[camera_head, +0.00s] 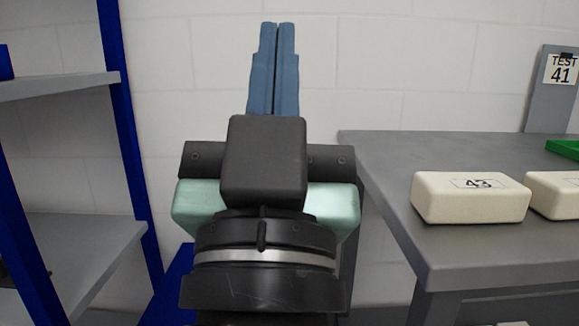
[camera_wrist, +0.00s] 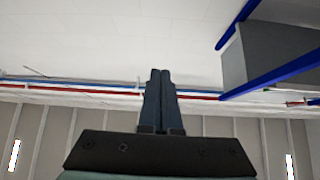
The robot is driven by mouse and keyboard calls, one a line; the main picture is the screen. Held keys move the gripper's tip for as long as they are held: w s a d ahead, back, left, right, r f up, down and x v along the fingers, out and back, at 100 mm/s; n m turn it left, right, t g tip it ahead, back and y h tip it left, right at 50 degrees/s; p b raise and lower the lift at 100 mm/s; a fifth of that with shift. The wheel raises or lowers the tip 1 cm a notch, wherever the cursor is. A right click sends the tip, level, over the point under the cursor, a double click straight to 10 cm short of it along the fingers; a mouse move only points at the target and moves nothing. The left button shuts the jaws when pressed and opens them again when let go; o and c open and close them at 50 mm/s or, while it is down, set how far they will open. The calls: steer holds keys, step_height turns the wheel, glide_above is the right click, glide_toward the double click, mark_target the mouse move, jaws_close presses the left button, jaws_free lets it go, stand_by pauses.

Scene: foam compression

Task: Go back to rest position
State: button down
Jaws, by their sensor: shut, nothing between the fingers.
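My gripper (camera_head: 277,30) points up in the middle of the head view, in front of the white wall. Its two blue fingers are pressed together with nothing between them. The wrist view also shows the shut fingers (camera_wrist: 160,74), with a white surface, red and blue lines and a panelled wall beyond them. No object touches the gripper in either view.
A grey table (camera_head: 440,240) stands at the right with a foam block marked 43 (camera_head: 470,197), a second block (camera_head: 556,194), a green item (camera_head: 564,148) and a "TEST 41" sign (camera_head: 561,70). A blue-framed shelf (camera_head: 85,245) stands at the left.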

step_height(320, 180, up, 43)
steer(key=s+t+p, duration=0.1)
steer(key=s+p, duration=0.1)
steer(key=p, duration=3.6)
steer(key=shift+s+d+n, duration=0.25)
steer(key=shift+d+n, duration=0.15)
